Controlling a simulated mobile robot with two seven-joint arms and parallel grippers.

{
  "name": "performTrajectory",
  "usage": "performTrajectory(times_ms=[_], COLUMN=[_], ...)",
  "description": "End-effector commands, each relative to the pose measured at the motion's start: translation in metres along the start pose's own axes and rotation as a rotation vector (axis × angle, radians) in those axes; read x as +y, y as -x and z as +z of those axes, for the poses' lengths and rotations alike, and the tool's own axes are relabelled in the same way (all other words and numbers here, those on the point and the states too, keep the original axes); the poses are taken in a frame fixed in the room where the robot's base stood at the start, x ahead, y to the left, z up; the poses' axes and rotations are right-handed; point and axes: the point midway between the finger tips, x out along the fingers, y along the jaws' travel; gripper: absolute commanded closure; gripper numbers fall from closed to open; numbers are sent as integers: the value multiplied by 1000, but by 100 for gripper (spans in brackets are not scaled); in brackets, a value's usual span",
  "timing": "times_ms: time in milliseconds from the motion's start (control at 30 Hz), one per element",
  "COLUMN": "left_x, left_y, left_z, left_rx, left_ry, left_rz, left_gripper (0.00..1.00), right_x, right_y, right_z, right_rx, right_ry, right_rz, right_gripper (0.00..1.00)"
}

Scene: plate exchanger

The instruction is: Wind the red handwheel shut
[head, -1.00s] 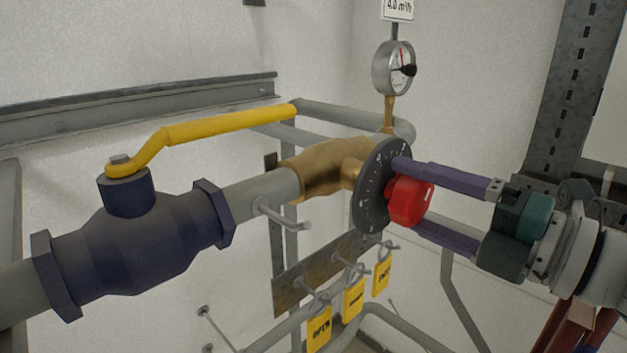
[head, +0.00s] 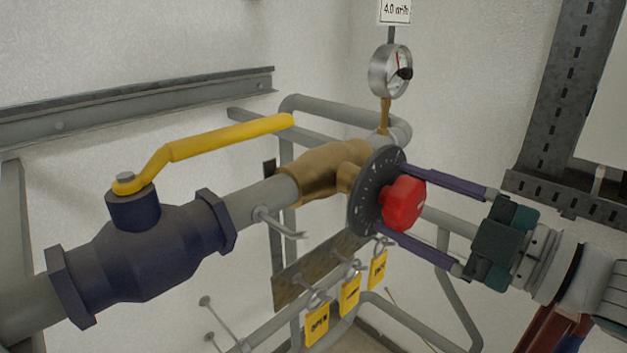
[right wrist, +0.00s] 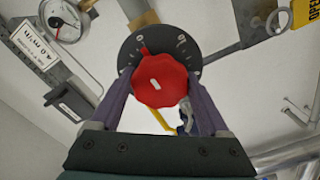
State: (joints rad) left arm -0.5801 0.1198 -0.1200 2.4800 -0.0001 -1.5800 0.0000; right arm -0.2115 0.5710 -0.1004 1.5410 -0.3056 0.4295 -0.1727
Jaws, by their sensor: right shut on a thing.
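The red handwheel (head: 403,203) is a lobed knob in front of a dark round dial plate (head: 367,195) on a brass valve body (head: 325,175). My right gripper (head: 398,199) reaches in from the right, its two purple fingers on opposite sides of the knob, shut on it. In the right wrist view the handwheel (right wrist: 160,82) sits between the fingers, with a white mark on its face and a small red pointer at its upper left against the dial (right wrist: 185,45). Part of the dial scale is hidden behind the knob. My left gripper is not in view.
A dark blue valve with a yellow lever (head: 225,138) stands on the same pipe at left. A pressure gauge (head: 389,71) rises above the brass valve. Yellow tags (head: 350,293) hang on hooks below. A slotted steel upright (head: 572,90) stands at right.

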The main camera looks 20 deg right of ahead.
Motion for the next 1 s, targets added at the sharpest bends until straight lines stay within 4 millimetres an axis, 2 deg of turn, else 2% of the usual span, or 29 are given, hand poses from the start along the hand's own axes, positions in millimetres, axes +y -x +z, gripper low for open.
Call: performTrajectory(times_ms=[267,733,767,900,1000], left_x=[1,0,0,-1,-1], left_y=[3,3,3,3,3], left_z=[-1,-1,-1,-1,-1], left_rx=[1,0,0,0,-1], left_ry=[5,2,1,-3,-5], left_rz=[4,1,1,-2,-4], left_gripper=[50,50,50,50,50], right_x=[0,0,0,0,0], right_y=[0,0,0,0,0], right_z=[0,0,0,0,0], right_rx=[1,1,1,1,1], right_ry=[-75,-89,-89,-87,-86], right_rz=[1,1,1,1,0], right_gripper=[76,76,17,2,0])
